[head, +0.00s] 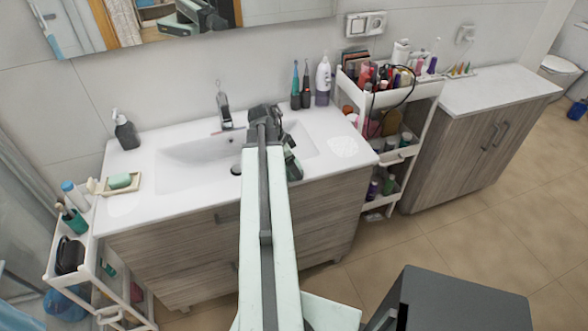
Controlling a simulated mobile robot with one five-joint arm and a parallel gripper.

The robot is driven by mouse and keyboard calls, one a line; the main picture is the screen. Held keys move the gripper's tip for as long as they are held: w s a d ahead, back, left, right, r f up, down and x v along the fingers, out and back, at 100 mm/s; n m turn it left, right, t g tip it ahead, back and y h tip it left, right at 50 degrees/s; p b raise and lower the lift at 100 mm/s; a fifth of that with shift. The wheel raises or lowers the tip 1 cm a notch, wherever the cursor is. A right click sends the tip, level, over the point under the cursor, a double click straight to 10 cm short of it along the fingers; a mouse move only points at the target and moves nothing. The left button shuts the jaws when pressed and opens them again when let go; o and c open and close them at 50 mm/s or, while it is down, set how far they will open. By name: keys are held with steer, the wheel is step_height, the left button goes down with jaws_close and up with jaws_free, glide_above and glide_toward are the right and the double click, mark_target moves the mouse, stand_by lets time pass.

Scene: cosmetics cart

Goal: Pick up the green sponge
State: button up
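A small green block (120,181), which looks like the green sponge, lies in a shallow beige dish (133,189) on the left end of the white sink counter. My arm reaches up from the bottom middle of the head view. My gripper (286,150) is over the right part of the sink basin, well to the right of the green block and apart from it. The gripper's fingers are dark and partly hidden by the arm, so I cannot tell whether they are open or shut.
The faucet (224,108) and a dark soap dispenser (126,131) stand behind the basin. Toothbrushes (300,88) and a white bottle (323,80) stand at the back right. A white cart (86,243) is at left; a crowded cosmetics cart (421,92) is at right.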

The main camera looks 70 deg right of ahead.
steer(key=c, duration=0.7)
step_height(320, 180, up, 10)
steer(key=p, duration=1)
steer(key=shift+r, duration=0.15)
steer(key=shift+c, duration=0.2)
